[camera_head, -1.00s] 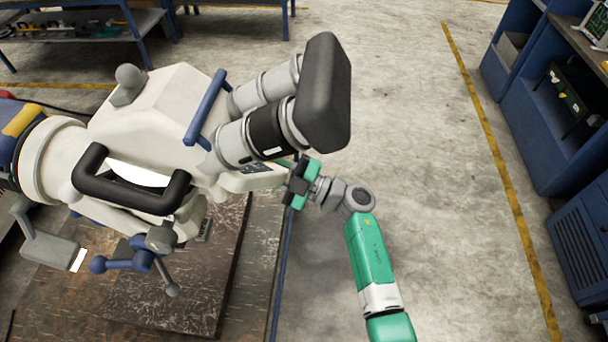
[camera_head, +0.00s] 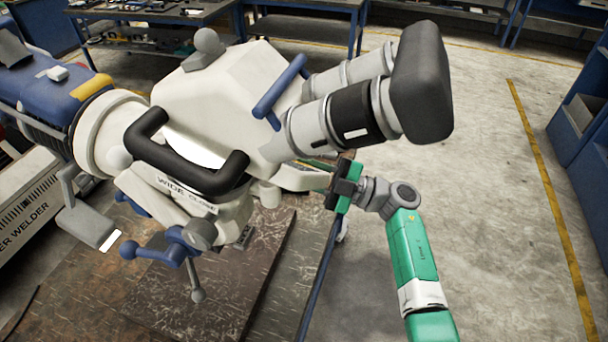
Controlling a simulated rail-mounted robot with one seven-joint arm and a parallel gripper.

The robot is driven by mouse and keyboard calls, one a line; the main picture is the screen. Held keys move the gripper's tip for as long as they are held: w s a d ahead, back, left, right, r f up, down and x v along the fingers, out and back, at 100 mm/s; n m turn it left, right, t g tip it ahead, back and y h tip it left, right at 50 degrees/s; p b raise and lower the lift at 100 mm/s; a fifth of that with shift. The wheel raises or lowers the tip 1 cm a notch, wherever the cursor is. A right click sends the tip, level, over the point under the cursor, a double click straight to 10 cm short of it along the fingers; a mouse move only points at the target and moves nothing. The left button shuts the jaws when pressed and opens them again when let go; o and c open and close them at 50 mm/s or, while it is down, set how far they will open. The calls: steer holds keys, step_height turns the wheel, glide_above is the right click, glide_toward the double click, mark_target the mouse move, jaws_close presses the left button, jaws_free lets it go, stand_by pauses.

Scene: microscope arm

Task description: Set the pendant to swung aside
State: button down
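The large white microscope head (camera_head: 210,95) fills the left and middle of the view, hanging over a brown table. It has a black eyepiece block (camera_head: 421,82), a black loop handle (camera_head: 185,165) and blue levers. I cannot tell for certain which part is the pendant. My gripper (camera_head: 338,186) is below the eyepiece tubes, at the right side of the head's lower part, pointing left. Its fingertips are partly hidden against the head. I cannot tell whether they are open, shut or touching it.
The brown table (camera_head: 270,270) lies beneath the head, with a blue edge on its right. A welder (camera_head: 40,205) stands at the left. Blue workbenches (camera_head: 300,25) stand at the back and blue cabinets (camera_head: 585,130) at the right. The floor (camera_head: 490,200) to the right is clear.

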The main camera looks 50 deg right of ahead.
steer(key=c, duration=1.1)
jaws_free()
steer(key=shift+v, duration=3.85)
